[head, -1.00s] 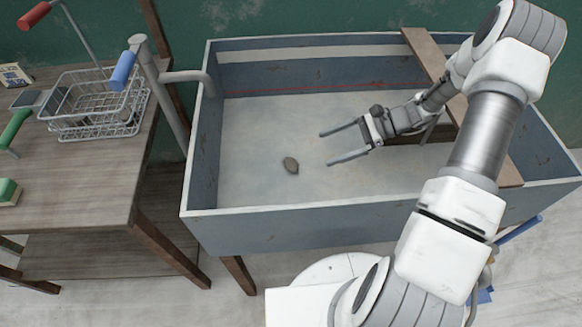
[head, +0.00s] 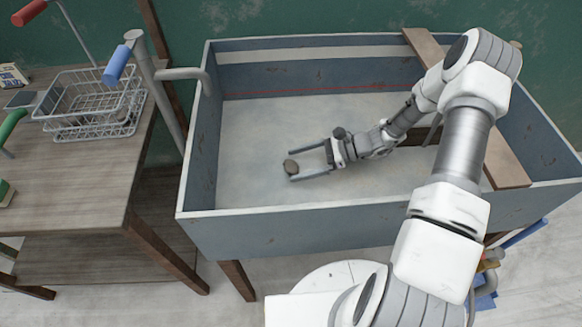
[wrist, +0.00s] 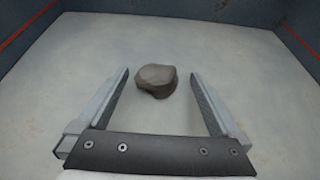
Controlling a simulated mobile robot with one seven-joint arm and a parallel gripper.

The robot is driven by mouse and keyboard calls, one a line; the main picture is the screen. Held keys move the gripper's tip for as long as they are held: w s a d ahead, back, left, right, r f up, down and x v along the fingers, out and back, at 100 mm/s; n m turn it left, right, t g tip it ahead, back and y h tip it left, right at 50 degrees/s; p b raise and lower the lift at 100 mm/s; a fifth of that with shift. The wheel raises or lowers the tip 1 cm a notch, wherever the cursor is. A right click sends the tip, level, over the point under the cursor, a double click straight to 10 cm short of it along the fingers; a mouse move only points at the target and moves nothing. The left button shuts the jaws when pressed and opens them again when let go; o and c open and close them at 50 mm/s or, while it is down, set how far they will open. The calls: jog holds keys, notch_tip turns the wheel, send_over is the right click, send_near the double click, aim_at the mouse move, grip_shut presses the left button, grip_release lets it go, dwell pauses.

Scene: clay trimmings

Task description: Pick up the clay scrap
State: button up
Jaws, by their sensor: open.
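The clay scrap (head: 291,167) is a small grey-brown lump on the pale floor of the blue-grey trough (head: 330,222). In the wrist view the clay scrap (wrist: 156,80) lies just ahead of the fingers, its near part about level with their tips and roughly centred between them. My gripper (head: 291,166) reaches in from the right, low over the trough floor. In the wrist view my gripper (wrist: 159,72) is open, with a finger on each side and a clear gap between each finger and the scrap.
A wooden plank (head: 508,160) lies across the right part of the trough. A grey pipe (head: 184,76) curves over the left wall. A side table (head: 75,185) on the left holds a wire basket (head: 90,105). The trough floor around the scrap is clear.

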jog(key=shift+x, duration=1.2)
grip_shut()
